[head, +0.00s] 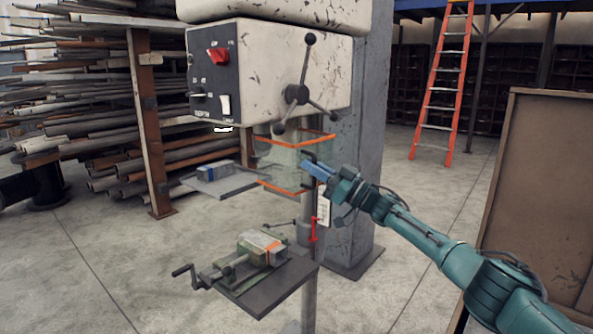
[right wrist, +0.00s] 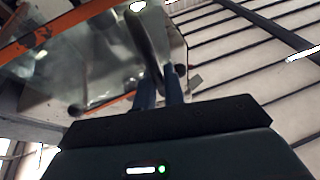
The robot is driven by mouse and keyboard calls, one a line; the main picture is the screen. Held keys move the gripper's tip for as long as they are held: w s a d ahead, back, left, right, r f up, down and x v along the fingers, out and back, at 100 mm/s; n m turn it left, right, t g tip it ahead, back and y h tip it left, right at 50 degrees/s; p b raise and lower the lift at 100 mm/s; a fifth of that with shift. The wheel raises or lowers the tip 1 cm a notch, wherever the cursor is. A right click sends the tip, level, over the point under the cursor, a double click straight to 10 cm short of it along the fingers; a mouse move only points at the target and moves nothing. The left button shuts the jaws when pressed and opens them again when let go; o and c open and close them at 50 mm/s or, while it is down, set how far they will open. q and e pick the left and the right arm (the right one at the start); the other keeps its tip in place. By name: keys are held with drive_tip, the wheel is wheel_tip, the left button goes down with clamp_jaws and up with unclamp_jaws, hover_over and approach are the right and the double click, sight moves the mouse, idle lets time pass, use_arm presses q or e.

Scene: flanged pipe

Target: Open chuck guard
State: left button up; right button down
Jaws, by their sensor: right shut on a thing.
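The chuck guard (head: 284,165) is a clear shield with orange edges, hanging below the head of the drill press (head: 270,75). In the right wrist view the clear guard pane (right wrist: 75,68) fills the upper left, with an orange edge across it. My right gripper (head: 310,167) is at the guard's right side. In the right wrist view its blue fingers (right wrist: 160,90) are shut on a dark bar-like handle (right wrist: 148,40) beside the pane. The chuck behind the guard is hard to make out. My left gripper is not in view.
A vise (head: 262,250) with an orange-topped part sits on the drill table (head: 255,285) below the guard. A three-spoked feed handle (head: 297,95) projects above. Pipe racks stand left, an orange ladder (head: 442,85) behind, and a brown board (head: 540,190) right.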

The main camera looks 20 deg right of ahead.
drive_tip(key=shift+s+d+r, duration=0.1)
drive_tip(key=shift+d, duration=0.9)
drive_tip(key=c, duration=1.8)
unclamp_jaws()
drive_tip(key=b+v, duration=0.2)
drive_tip(key=v, duration=1.1)
drive_tip(key=shift+b, duration=0.3)
